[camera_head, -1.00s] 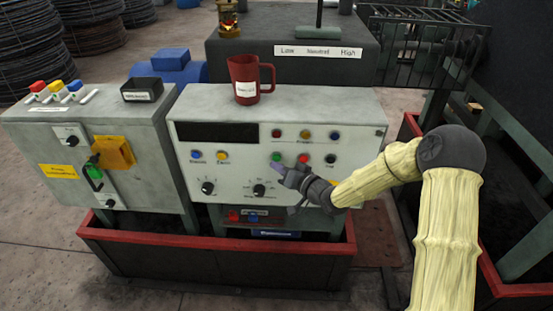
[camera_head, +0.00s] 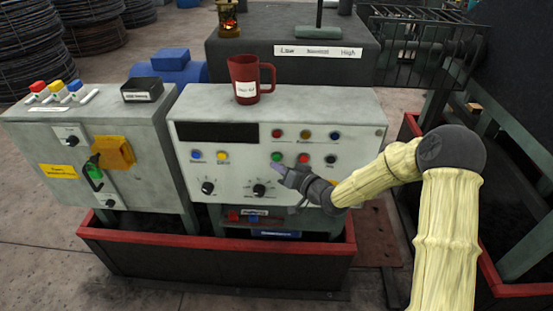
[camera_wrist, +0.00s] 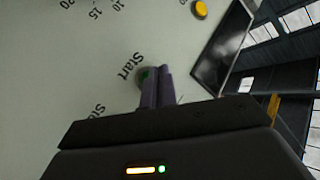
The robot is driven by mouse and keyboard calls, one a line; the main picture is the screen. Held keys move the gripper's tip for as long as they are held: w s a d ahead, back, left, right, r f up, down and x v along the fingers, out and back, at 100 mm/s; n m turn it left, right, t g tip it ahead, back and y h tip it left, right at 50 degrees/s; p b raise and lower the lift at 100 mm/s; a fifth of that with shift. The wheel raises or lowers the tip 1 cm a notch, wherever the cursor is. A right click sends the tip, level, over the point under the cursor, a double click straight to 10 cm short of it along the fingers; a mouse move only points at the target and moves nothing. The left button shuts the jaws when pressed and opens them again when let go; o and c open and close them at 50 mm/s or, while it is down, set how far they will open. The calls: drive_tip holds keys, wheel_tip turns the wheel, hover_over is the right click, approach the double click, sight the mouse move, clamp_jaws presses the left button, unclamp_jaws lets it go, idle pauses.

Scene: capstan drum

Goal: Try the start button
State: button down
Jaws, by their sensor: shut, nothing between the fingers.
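The green start button (camera_head: 276,157) is on the light control panel (camera_head: 230,175), in the row below the dark display. In the wrist view the green button (camera_wrist: 144,74) shows partly behind my fingers, beside the printed word "Start" (camera_wrist: 131,66). My gripper (camera_head: 275,168) is shut and empty, its fingertips right at the button, just below it in the head view. In the wrist view the shut fingertips (camera_wrist: 156,70) overlap the button. I cannot tell whether they touch it or whether it is pressed in.
A red button (camera_head: 303,158) and a black one (camera_head: 330,159) sit to the right. A black knob (camera_head: 259,190) lies below. A red mug (camera_head: 243,80) stands on the panel top. A grey cabinet (camera_head: 140,175) with a green-handled switch stands left.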

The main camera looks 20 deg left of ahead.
drive_tip(key=shift+w, duration=0.15)
drive_tip(key=shift+w, duration=0.25)
drive_tip(key=shift+w+a, duration=0.15)
drive_tip(key=shift+w, duration=0.25)
idle(1.3)
drive_tip(key=shift+s, duration=0.15)
drive_tip(key=shift+s+d, duration=0.2)
drive_tip(key=shift+s, duration=0.45)
drive_tip(key=shift+s, duration=0.1)
drive_tip(key=s, duration=0.2)
drive_tip(key=s+d+b, duration=0.1)
drive_tip(key=s, duration=0.1)
drive_tip(key=shift+s, duration=0.35)
drive_tip(key=shift+d, duration=0.1)
idle(0.5)
